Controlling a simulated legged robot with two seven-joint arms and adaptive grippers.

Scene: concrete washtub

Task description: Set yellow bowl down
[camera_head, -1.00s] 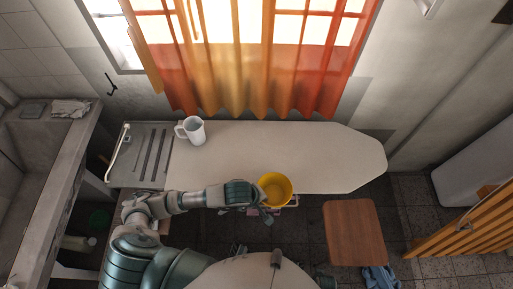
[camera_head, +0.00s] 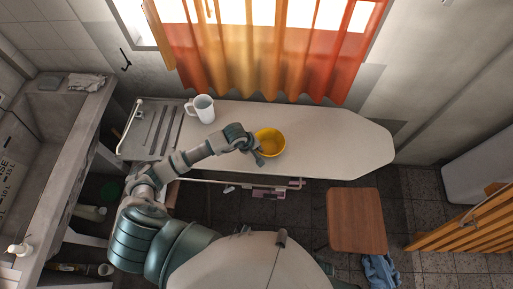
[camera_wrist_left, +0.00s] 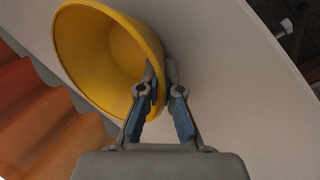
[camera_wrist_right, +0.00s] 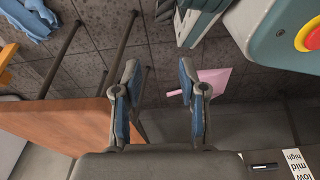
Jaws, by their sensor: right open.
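The yellow bowl (camera_head: 271,143) is over the middle of the pale ironing board (camera_head: 325,150), open side up. Whether its base touches the board is hard to tell. My left gripper (camera_head: 258,152) is at the bowl's left side. In the left wrist view, the bowl (camera_wrist_left: 100,50) has its wall between the fingers of the gripper (camera_wrist_left: 160,75), one finger inside and one outside. My right gripper (camera_wrist_right: 160,75) is open and empty in the right wrist view, above the floor beside a wooden stool (camera_wrist_right: 60,122).
A white mug (camera_head: 204,109) stands on the board's left part, near a metal iron rest (camera_head: 160,133). The board's right half is bare. A concrete washtub (camera_head: 70,130) is at left, a curtain (camera_head: 265,60) behind, and the stool (camera_head: 355,220) at front right.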

